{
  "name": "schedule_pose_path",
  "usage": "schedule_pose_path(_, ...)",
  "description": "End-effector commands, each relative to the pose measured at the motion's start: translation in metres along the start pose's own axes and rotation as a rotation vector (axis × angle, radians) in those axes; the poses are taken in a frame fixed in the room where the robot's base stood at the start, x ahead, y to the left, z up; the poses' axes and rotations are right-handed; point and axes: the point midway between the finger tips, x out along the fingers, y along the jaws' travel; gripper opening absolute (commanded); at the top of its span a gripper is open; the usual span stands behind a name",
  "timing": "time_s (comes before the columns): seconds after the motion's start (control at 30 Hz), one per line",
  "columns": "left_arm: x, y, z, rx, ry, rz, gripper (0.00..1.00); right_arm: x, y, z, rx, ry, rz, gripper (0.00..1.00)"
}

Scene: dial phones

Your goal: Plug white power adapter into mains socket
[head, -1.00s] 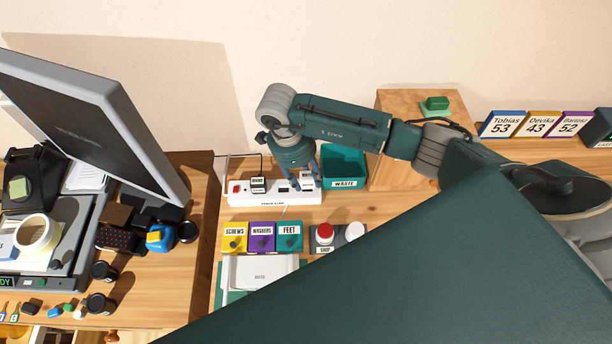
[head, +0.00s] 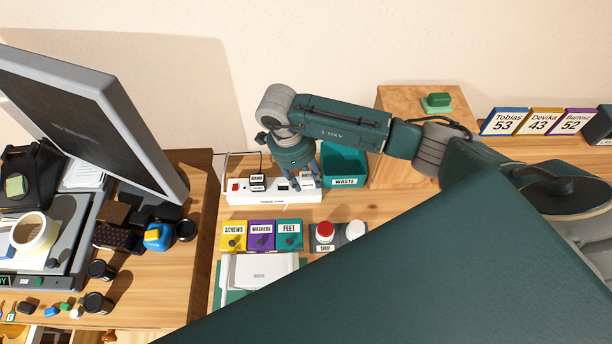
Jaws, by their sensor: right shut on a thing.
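The white power strip (head: 245,197) lies at the back of the wooden bench, with a red switch at its left end. A labelled plug (head: 257,183) sits in it near the left. My right gripper (head: 308,182) reaches down over the strip's right end, its fingers shut on a small white block that looks like the power adapter (head: 307,177). The adapter is mostly hidden by the fingers, and I cannot tell whether it is seated in a socket or just above it. A dark socket shows left of the fingers. My left gripper is out of view.
A teal waste bin (head: 345,181) stands close right of the gripper, beside a wooden box (head: 392,177). A tilted monitor (head: 85,120) is at left. My arm covers the right front.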

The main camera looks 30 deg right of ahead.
Motion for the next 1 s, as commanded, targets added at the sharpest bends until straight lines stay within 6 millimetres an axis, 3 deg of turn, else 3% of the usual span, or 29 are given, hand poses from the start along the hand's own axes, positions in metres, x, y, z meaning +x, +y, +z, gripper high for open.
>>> schedule_pose_path(0.43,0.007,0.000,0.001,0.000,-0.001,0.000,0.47,0.007,0.000,0.001,0.001,0.000,0.000,0.22)
schedule_pose_path(0.47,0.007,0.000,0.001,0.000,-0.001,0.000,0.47,0.007,0.000,0.001,0.001,0.000,0.000,0.39)
schedule_pose_path(0.57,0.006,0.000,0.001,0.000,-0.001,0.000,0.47,0.007,0.000,0.001,0.000,0.000,0.000,0.59)
schedule_pose_path(0.87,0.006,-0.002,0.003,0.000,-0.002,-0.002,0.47,0.006,0.000,0.001,0.000,0.000,0.000,0.59)
schedule_pose_path(1.0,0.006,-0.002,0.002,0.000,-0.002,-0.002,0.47,-0.006,-0.001,0.002,0.000,-0.002,-0.003,0.59)
